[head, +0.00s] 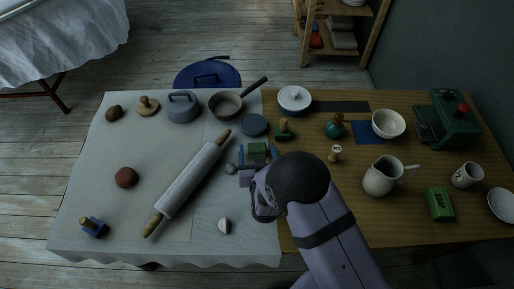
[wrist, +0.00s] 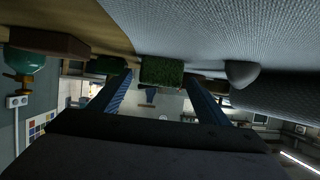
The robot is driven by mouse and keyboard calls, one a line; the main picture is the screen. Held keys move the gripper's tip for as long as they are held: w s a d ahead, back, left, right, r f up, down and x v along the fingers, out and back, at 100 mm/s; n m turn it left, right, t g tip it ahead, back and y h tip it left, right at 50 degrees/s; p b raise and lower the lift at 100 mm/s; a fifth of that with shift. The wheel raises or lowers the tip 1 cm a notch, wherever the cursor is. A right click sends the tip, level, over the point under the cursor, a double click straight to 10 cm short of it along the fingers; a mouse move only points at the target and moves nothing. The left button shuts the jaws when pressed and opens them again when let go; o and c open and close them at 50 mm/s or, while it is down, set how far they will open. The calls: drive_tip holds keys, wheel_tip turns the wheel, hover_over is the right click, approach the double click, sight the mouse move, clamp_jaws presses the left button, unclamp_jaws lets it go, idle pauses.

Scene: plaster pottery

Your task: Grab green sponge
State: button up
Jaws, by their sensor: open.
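The green sponge (head: 257,147) is a small block lying near the right edge of the white cloth. My gripper (head: 258,153) is open at the sponge, with one blue finger on each side of it. In the wrist view, the sponge (wrist: 162,71) shows a rough green face between the tips of my gripper (wrist: 158,77). A gap shows on both sides, so the fingers appear apart from it. My wrist hides the table just in front of the sponge in the head view.
A grey rounded lump (head: 231,168) lies close left of the gripper. A green block with a wooden knob (head: 284,132) stands behind right, and a blue round dish (head: 254,125) behind. A rolling pin (head: 187,182) lies left. A cream jug (head: 384,176) stands right.

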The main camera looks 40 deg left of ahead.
sight(257, 148)
drive_tip(key=shift+w+a+f, duration=0.3)
drive_tip(key=shift+w+a, duration=0.15)
drive_tip(key=c, duration=1.1)
drive_tip(key=shift+r, duration=0.2)
drive_tip(key=shift+r+b, duration=0.5)
drive_tip(key=shift+r, duration=4.35)
